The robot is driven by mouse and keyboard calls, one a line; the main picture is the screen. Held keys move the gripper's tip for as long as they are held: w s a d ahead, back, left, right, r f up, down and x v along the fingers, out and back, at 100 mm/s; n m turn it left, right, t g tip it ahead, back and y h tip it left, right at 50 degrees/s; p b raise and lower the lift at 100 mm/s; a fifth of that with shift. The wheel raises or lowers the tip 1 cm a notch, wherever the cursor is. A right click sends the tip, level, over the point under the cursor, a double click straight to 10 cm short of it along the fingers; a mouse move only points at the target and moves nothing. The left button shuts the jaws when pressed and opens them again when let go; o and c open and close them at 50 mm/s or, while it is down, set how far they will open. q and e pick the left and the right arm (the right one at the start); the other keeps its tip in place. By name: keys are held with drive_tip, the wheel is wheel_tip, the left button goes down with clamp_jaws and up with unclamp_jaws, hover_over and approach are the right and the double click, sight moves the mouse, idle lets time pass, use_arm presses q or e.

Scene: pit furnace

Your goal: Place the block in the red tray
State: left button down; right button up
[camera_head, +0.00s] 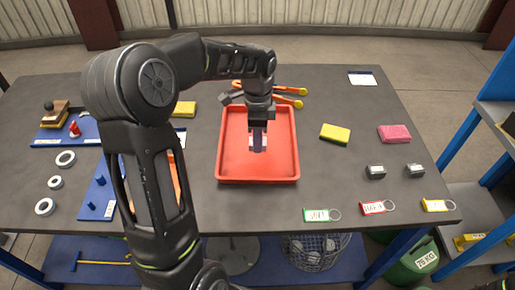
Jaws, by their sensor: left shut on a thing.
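The red tray (228,170) lies on the grey table, right of my left arm. My left gripper (258,132) points down over the tray's middle and is shut on a small dark block (258,146) with a pale patch. The fingers partly hide the block. I cannot tell whether the block touches the tray floor or hangs just above it. Nothing else shows in the tray. My right gripper is not in view.
Yellow (335,133) and pink (394,133) sponges and two small metal blocks (376,172) lie right of the tray. Tags with rings (377,208) line the front edge. An orange-handled tool (288,102) lies behind the tray. Metal rings (45,206) and blue boards (98,199) are left.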

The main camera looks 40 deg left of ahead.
sight(257, 159)
use_arm(q)
drive_tip(key=shift+f, duration=0.7)
drive_tip(key=shift+f, duration=1.85)
drive_tip(key=shift+f, duration=0.1)
drive_tip(key=shift+f, duration=0.15)
drive_tip(key=c, duration=1)
unclamp_jaws()
drive_tip(key=shift+c, duration=0.2)
wheel_tip(257, 159, up, 12)
drive_tip(key=shift+r, duration=0.25)
